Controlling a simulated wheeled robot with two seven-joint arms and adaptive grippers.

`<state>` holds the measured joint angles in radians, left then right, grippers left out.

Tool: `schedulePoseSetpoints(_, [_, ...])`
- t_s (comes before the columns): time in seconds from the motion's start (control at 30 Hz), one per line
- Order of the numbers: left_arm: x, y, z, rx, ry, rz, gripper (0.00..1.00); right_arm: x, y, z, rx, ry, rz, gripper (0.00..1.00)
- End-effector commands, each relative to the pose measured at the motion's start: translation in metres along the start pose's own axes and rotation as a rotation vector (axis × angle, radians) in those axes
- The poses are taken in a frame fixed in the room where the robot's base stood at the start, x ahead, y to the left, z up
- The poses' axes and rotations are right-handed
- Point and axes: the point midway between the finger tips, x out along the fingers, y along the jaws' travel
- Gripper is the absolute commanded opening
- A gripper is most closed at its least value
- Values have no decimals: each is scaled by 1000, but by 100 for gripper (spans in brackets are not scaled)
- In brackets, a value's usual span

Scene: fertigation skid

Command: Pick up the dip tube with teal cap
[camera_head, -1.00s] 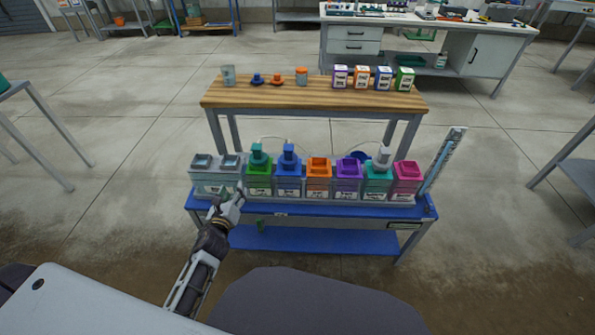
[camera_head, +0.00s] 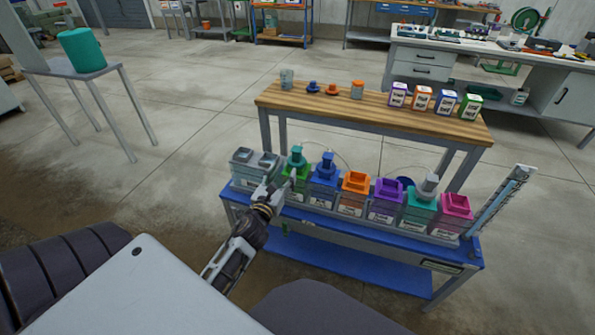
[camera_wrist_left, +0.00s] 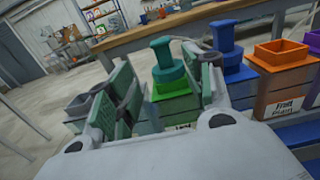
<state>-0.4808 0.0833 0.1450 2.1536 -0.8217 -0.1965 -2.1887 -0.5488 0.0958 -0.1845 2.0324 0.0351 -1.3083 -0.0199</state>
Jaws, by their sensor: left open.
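The dip tube with teal cap (camera_head: 296,156) stands upright in the green-topped tank (camera_head: 299,171), second from the left in the row. My left gripper (camera_head: 280,179) is open and empty at the front left of this tank, close to the cap. In the left wrist view the teal cap (camera_wrist_left: 165,62) shows between the two spread fingers, beyond them, above the green lid (camera_wrist_left: 172,88). The tube below the cap is hidden in the tank. Whether a finger touches the tank I cannot tell. My right gripper is out of view.
A blue-capped dip tube (camera_head: 326,162) stands close on the right in the blue tank. Grey open boxes (camera_head: 255,158) are on the left. Orange, purple, teal and pink tanks continue right on the blue bench (camera_head: 460,258). A wooden table (camera_head: 370,115) stands behind.

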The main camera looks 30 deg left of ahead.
Motion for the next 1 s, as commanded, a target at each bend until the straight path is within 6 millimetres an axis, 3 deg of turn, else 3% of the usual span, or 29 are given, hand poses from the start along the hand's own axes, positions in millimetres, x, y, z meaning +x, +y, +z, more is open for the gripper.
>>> schedulePoseSetpoints(1.0, [73,0,0,0,-1,0,52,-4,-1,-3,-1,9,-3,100])
